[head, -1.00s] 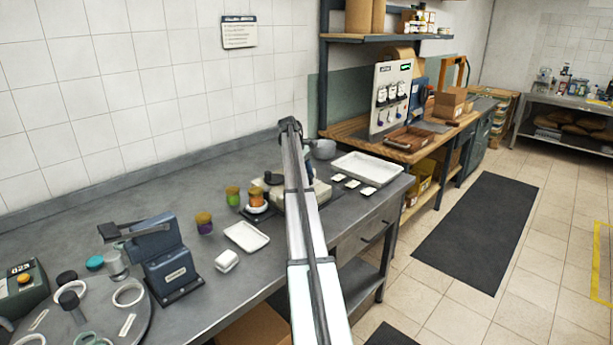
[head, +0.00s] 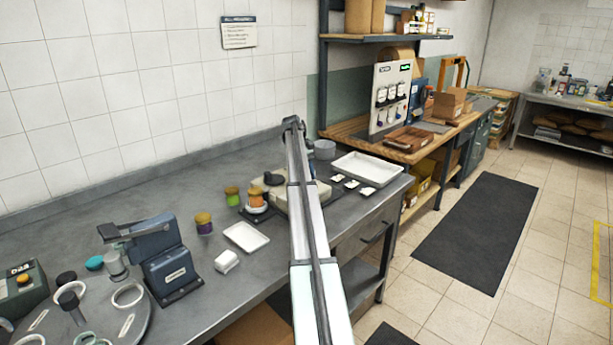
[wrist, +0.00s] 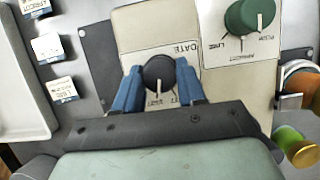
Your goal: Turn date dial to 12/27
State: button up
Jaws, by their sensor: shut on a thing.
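The date dial (wrist: 158,72) is a round black knob with a pale pointer line, on a cream panel marked DATE in the wrist view. The pointer points down in the picture, toward small date marks too blurred to read for certain. My gripper (wrist: 158,88) has its two blue fingers on either side of the knob, shut on it. A green dial (wrist: 249,16) with product-name marks sits up and right of it on the same device. In the head view my arm hides most of the device (head: 322,190).
Several white labelled cards (wrist: 60,88) and a white tray (wrist: 22,80) lie left of the device in the wrist view. Jars with orange (wrist: 298,85) and green (wrist: 288,138) contents stand close at the right. A small white tray (head: 246,237) lies on the bench in the head view.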

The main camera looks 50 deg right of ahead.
jog(key=shift+f, duration=0.1)
jog(key=o, duration=1.1)
jog(key=shift+c, duration=0.2)
